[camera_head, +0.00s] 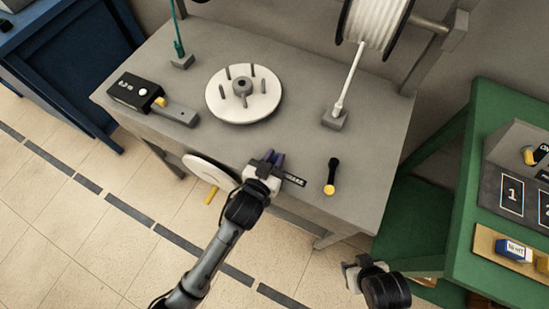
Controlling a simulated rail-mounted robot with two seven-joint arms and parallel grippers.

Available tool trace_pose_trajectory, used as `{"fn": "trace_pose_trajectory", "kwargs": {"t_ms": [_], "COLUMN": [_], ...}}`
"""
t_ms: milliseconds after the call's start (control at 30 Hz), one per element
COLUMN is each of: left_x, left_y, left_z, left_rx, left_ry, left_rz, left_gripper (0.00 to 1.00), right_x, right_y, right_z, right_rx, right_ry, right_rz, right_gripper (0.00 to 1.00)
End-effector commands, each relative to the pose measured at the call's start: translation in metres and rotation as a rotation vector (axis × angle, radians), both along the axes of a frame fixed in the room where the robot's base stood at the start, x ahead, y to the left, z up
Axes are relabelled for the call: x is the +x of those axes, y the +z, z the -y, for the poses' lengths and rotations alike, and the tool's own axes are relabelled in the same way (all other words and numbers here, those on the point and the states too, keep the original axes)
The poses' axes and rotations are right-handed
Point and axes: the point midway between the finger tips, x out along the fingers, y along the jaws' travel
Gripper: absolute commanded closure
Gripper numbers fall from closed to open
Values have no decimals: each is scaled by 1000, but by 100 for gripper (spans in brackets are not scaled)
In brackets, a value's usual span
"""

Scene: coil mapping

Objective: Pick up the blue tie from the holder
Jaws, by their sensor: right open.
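The blue tie (279,160) shows as small dark-blue upright pieces at the front part of the grey table. It stands at the holder, whose dark labelled edge (294,180) shows beside it; the rest of the holder is mostly hidden by my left gripper. My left gripper (267,167) is right at the holder, its fingers close against the blue pieces. I cannot tell whether its fingers are closed on the tie. My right gripper (350,272) is open and empty, low in front of the table, away from the holder.
On the grey table (300,110) are a round white plate with pegs (262,105), a black box (135,91), a black-and-yellow tool (332,177) and a rod on a grey block (338,108). A white spool (372,22) stands behind. A green table (490,120) is at right.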

Motion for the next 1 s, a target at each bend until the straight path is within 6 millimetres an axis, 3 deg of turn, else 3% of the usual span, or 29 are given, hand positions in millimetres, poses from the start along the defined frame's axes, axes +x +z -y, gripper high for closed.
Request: {"fn": "trace_pose_trajectory", "kwargs": {"t_ms": [233, 633, 933, 1000], "left_x": [0, 0, 0, -15], "left_y": [0, 7, 48, 52], "left_z": [0, 0, 0, 3], "left_rx": [0, -1, -2, -3], "left_ry": [0, 0, 0, -1], "left_rz": [0, 2, 1, -1], "left_gripper": [100, 100, 100, 100], "right_x": [0, 0, 0, -1], "right_y": [0, 3, 24, 26], "right_z": [0, 3, 3, 2], "right_rx": [0, -11, -10, -9], "right_ry": [1, 7, 6, 6], "right_rz": [0, 0, -1, -2], "right_gripper": [46, 46, 46, 46]}}
